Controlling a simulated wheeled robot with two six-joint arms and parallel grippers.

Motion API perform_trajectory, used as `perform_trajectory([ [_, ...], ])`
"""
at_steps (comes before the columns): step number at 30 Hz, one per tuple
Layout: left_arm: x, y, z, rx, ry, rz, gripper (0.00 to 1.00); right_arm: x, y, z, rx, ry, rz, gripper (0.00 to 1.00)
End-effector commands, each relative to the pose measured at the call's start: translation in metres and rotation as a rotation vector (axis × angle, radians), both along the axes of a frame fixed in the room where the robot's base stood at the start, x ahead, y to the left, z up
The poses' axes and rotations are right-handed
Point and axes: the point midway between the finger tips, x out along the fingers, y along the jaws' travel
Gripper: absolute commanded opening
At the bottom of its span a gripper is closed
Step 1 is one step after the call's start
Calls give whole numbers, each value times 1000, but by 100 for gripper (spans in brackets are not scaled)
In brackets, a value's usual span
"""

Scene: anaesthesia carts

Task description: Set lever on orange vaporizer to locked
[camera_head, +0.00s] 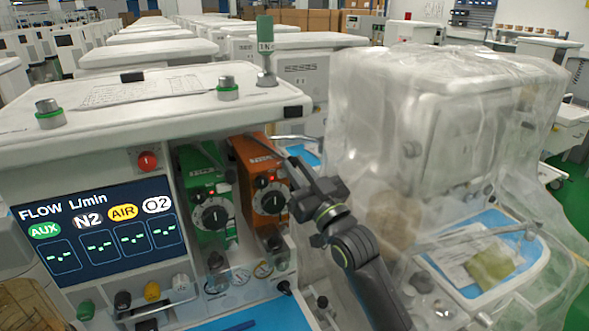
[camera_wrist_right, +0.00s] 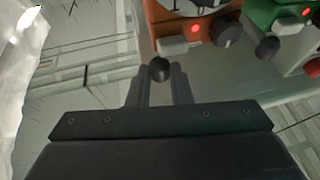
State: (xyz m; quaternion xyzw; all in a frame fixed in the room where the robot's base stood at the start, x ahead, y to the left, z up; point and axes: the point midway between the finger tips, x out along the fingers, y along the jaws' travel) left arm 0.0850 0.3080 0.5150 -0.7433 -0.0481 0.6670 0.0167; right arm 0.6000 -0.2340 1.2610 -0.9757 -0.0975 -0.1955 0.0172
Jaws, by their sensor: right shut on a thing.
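The orange vaporizer (camera_head: 258,160) stands upright in the cart, to the right of the green vaporizer (camera_head: 195,165). It has a dark round dial and a small red light on its front. My right gripper (camera_head: 293,168) reaches in at its upper right side. In the right wrist view the orange vaporizer (camera_wrist_right: 165,12) is at the top, and a black ball-ended lever (camera_wrist_right: 158,68) is between the fingertips. My right gripper (camera_wrist_right: 160,78) is shut on this lever. The lever is hidden in the head view, and its exact setting cannot be told. My left gripper is not in view.
A plastic-wrapped cart (camera_head: 400,130) stands close to the right of my arm. The green vaporizer shows beside the orange one in the wrist view.

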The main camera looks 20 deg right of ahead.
Motion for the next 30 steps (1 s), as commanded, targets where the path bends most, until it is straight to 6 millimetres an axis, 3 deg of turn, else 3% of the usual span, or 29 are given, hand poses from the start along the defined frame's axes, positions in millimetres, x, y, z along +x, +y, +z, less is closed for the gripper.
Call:
perform_trajectory([
  [1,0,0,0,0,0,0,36,0,0,-1,0,3,-1,0],
  [2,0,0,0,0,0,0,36,0,0,-1,0,3,0,20],
  [4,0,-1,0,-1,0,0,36,0,0,-1,0,3,0,29],
  [17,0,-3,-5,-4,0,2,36,-10,-2,-7,0,2,0,29],
  [30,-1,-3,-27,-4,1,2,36,-92,-19,-43,-2,6,-1,29],
])
